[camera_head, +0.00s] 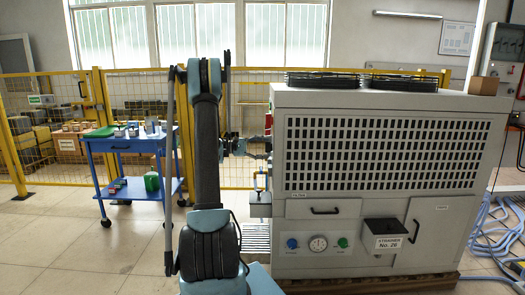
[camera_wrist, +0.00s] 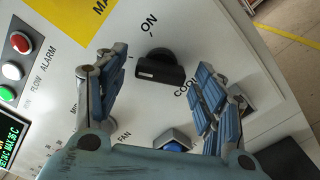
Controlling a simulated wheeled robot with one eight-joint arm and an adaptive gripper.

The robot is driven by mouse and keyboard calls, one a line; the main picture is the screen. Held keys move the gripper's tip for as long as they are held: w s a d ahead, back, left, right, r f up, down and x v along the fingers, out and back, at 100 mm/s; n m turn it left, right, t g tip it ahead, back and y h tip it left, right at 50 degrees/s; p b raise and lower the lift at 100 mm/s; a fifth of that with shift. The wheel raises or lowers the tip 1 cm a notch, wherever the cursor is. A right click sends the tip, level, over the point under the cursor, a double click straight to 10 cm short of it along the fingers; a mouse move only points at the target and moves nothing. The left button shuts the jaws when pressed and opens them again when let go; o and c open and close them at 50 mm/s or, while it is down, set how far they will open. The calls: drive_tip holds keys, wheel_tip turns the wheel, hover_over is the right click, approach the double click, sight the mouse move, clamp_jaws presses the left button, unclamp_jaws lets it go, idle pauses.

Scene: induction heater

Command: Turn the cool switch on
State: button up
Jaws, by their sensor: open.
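In the wrist view a black rotary switch (camera_wrist: 160,68) sits on a white panel (camera_wrist: 215,25), with the label ON above it. My gripper (camera_wrist: 162,61) is open, with one blue finger on each side of this switch. I cannot tell whether the fingers touch it. A label starting with CO shows beside the right finger and is partly covered. Another dark control (camera_wrist: 240,103) lies behind the right finger, mostly hidden. A blue-topped control (camera_wrist: 175,143) is below, near the label FAN. In the head view my gripper (camera_head: 262,146) is at the left side of the big grey machine (camera_head: 300,265).
Red (camera_wrist: 20,42), white (camera_wrist: 12,69) and green (camera_wrist: 7,93) lamps and a green-text display (camera_wrist: 12,145) are on the panel's left. In the head view a blue cart (camera_head: 130,146) stands left before a yellow fence (camera_head: 45,75). Floor between is clear.

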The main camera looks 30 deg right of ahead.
drive_tip(key=c, duration=1.1)
drive_tip(key=shift+o, duration=0.2)
drive_tip(key=shift+s, duration=0.1)
drive_tip(key=shift+m, duration=0.3)
drive_tip(key=m, duration=1.1)
drive_tip(key=shift+m, duration=0.3)
